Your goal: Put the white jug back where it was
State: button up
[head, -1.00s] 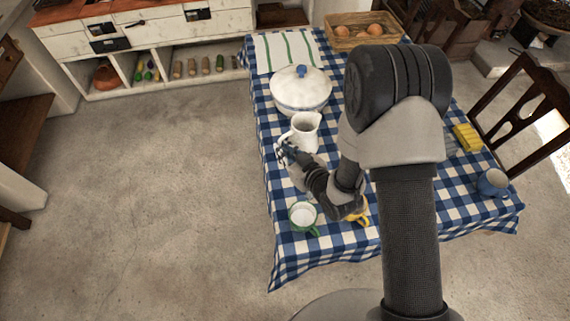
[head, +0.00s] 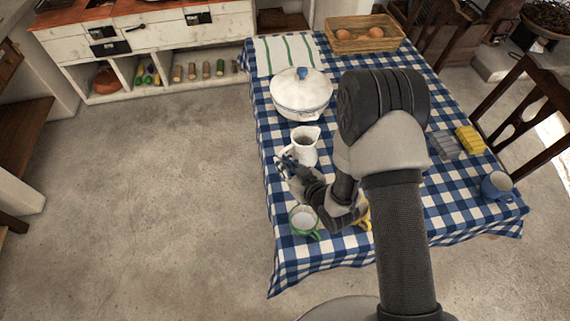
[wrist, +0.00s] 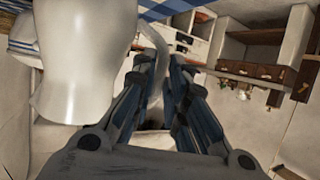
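The white jug (head: 305,146) is upright at the left part of the checked table, in front of the white lidded tureen (head: 301,97). My gripper (head: 284,164) is at the jug's near left side in the head view. In the wrist view the jug's body (wrist: 85,65) fills the upper left. Its curved handle (wrist: 183,38) runs between the fingers of my gripper (wrist: 162,66), which are closed on it. My gripper and wrist hide part of the jug's lower side. I cannot tell whether its base touches the cloth.
A green-rimmed mug (head: 303,221) and a partly hidden yellow mug (head: 364,218) stand close below my wrist. A striped towel (head: 286,52), egg basket (head: 365,35), grey block (head: 445,145), yellow block (head: 469,140) and blue mug (head: 496,186) are also on the table.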

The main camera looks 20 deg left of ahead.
jog(key=o, duration=0.3)
jog(key=p+v, duration=0.2)
jog(key=v, duration=1)
jog(key=shift+r, duration=0.1)
